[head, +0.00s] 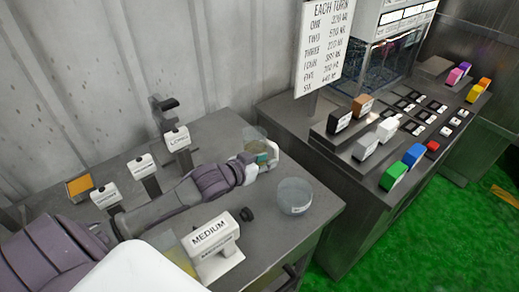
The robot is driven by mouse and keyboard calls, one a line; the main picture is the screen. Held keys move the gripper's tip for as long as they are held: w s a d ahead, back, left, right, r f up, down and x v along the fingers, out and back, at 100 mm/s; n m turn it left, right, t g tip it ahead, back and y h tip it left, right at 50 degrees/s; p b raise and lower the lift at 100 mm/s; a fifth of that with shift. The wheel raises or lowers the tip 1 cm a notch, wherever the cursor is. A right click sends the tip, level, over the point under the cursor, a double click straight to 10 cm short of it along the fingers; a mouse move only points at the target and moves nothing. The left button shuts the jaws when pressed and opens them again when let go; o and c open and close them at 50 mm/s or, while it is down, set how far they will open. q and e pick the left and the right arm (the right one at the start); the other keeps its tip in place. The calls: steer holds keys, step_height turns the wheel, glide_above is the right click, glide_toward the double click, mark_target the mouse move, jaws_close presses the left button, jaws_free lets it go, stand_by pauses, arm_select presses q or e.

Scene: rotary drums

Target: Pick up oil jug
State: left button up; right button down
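My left arm reaches across the grey metal table (318,222). Its gripper (266,160) is at the table's far right part, beside a clear container (255,134) with yellowish and greenish tones. This container may be the oil jug, but I cannot tell for certain. The gripper overlaps its lower part, and the small view does not show whether the fingers touch it or are closed. A clear round vessel (294,196) stands nearer, at the table's right edge. My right gripper is not in view.
A block labelled LONG (177,139) stands behind my arm. An orange box (79,187) is at left. A control console (350,178) with coloured blocks stands at right.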

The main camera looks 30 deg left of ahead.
mark_target(276, 156)
arm_select(q)
steer(key=shift+p+x, duration=0.65)
steer(key=shift+x, duration=2.2)
steer(key=shift+a+r, duration=0.1)
steer(key=shift+c, duration=0.3)
jaws_close()
